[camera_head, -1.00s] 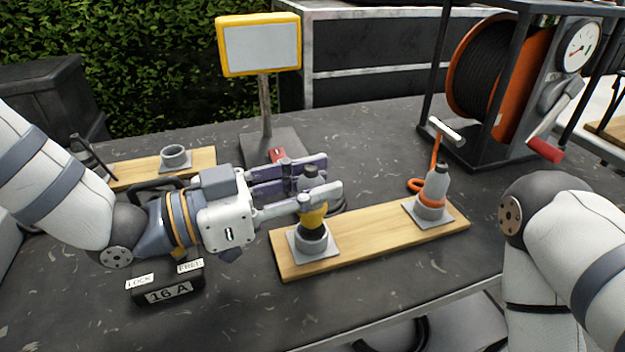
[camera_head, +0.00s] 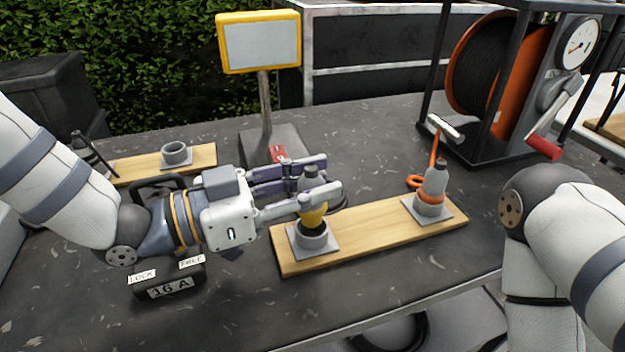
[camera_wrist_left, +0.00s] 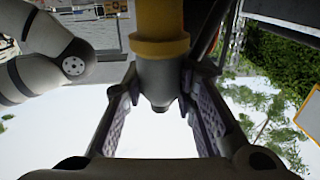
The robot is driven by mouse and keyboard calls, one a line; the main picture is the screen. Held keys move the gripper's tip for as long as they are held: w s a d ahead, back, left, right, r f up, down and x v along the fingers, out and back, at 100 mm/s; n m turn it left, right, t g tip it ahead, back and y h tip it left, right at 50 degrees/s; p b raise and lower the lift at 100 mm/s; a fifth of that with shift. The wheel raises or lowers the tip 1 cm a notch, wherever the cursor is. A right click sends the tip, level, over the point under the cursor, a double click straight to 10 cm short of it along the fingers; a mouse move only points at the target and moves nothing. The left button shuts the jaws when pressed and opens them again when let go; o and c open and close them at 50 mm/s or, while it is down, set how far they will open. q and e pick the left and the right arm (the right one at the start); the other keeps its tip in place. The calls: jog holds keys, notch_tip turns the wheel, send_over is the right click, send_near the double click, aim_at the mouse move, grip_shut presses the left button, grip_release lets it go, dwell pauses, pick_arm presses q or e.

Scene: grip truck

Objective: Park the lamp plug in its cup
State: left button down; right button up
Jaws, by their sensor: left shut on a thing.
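My left gripper (camera_head: 312,187) is shut on a grey plug with a yellow band (camera_head: 314,216). The plug is upright, its dark lower end at the mouth of the grey cup (camera_head: 317,243) on the left end of the front wooden board. How deep it sits is hard to tell. The plug's yellow band (camera_wrist_left: 160,47) and grey body also show between the fingers in the left wrist view. Another grey plug with an orange band (camera_head: 433,188) stands upright in the cup at the board's right end. Which plug is the lamp's is not marked. My right gripper is out of view.
An empty grey cup (camera_head: 176,153) stands on a second board (camera_head: 135,168) at the back left. A yellow-framed panel (camera_head: 260,43) on a post stands behind my gripper. A cable reel (camera_head: 490,75) stands at the back right.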

pick_arm(q)
jog(key=shift+f+b, duration=0.4)
jog(key=shift+f, duration=1.2)
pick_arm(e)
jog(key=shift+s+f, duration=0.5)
pick_arm(q)
jog(key=c, duration=1.2)
grip_release()
jog(key=shift+o, duration=1.4)
jog(key=shift+f, duration=0.15)
jog(key=shift+r+p, duration=1.1)
jog(key=shift+r, duration=1.6)
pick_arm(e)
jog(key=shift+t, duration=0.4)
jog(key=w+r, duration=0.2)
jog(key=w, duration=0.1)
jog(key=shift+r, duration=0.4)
pick_arm(q)
jog(key=shift+f, duration=0.1)
